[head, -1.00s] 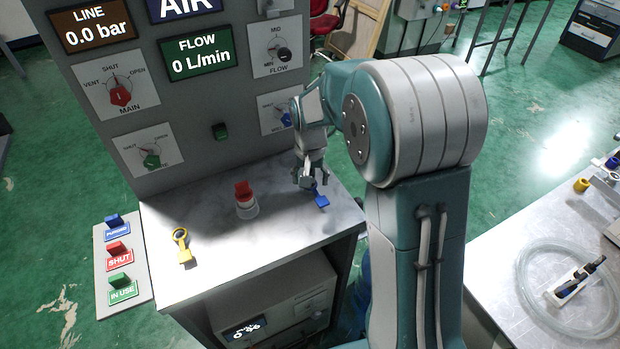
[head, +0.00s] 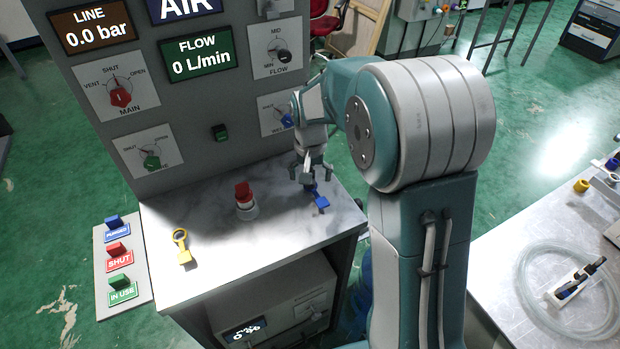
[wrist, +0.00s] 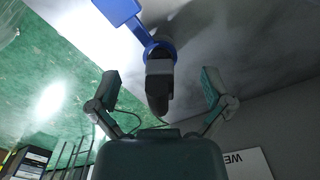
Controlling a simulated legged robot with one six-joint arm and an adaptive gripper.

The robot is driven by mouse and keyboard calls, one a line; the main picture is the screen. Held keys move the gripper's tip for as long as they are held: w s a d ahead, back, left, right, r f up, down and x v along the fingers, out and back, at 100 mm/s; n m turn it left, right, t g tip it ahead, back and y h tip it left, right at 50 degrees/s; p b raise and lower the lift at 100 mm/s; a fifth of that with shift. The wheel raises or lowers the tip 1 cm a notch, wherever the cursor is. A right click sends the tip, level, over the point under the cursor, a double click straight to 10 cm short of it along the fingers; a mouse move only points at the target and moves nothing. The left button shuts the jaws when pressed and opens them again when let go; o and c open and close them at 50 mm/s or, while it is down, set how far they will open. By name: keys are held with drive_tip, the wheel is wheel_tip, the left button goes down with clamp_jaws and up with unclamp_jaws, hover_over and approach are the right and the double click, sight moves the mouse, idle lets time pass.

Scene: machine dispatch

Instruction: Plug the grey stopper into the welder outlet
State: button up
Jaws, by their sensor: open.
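My gripper (head: 310,179) is open over the right side of the marble-like bench top. In the wrist view its two fingers (wrist: 160,92) stand apart on either side of a dark grey, rounded piece (wrist: 158,88), which looks like the grey stopper. They do not touch it. A blue ring with a flat tab (wrist: 131,18) shows at the top end of this piece and seems to go around it. The blue tab (head: 321,202) also shows in the head view, on the bench top. The gripper hides the stopper there. I cannot make out the welder outlet.
The gas panel (head: 195,100) rises behind, with a blue knob (head: 287,120) close to my wrist. A side table (head: 500,270) holds coiled hose.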

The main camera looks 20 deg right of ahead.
drive_tip(key=shift+r, duration=2.35)
drive_tip(key=shift+s+r, duration=0.2)
drive_tip(key=shift+r, duration=0.15)
drive_tip(key=s+r+n+t, duration=0.2)
drive_tip(key=s+r, duration=0.3)
drive_tip(key=s, duration=0.6)
drive_tip(key=s+r+n+t, duration=0.1)
drive_tip(key=s+r+t, duration=0.2)
drive_tip(key=s, duration=0.9)
drive_tip(key=shift+s+r+n+t, duration=0.3)
drive_tip(key=shift+r+n, duration=0.1)
drive_tip(key=shift+r, duration=0.45)
